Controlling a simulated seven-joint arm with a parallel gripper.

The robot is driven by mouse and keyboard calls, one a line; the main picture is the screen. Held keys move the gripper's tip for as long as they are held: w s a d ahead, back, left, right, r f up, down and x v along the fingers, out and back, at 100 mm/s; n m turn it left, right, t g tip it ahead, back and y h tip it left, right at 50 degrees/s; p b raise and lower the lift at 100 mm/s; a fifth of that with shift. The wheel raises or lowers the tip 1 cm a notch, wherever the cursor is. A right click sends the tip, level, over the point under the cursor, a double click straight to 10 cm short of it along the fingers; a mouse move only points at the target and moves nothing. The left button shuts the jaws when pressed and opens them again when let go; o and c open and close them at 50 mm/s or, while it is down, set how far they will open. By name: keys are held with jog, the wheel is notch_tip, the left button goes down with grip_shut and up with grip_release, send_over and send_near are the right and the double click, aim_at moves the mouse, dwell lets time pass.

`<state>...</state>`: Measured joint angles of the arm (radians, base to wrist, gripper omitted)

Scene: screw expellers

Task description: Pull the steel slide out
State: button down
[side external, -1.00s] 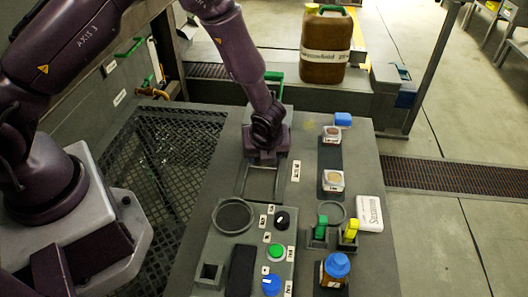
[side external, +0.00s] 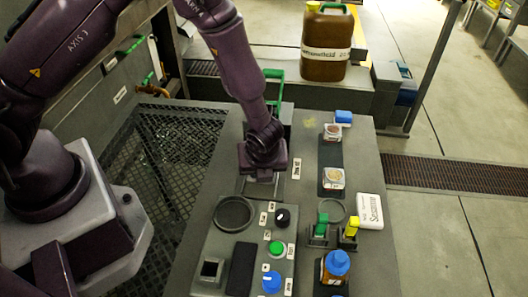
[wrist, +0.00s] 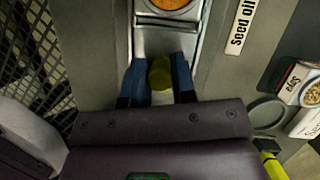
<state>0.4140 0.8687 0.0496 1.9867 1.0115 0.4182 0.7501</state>
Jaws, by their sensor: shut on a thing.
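The steel slide (wrist: 165,40) shows in the wrist view as a bright metal strip between two rails, with an orange round surface in it at the top edge. A yellow-green knob (wrist: 160,80) stands at its near end. My gripper (wrist: 159,66) has its two blue fingers shut on this knob, one on either side. In the side view my gripper (side external: 262,176) is low over the slide's channel in the grey bench, and its body hides the fingers, the knob and most of the slide.
A control panel with a green button (side external: 276,248), a blue knob (side external: 271,282) and a round recess (side external: 235,213) lies just in front of my gripper. Sample boxes (side external: 333,178), a white box (side external: 370,210) and a blue-capped bottle (side external: 336,268) stand on the right.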

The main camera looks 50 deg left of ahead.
jog(key=shift+s+d, duration=1.4)
jog(key=c, duration=0.9)
grip_release()
jog(key=shift+c, duration=0.2)
jog(key=shift+r, duration=0.25)
jog(key=v, duration=1.2)
jog(key=shift+r, duration=0.3)
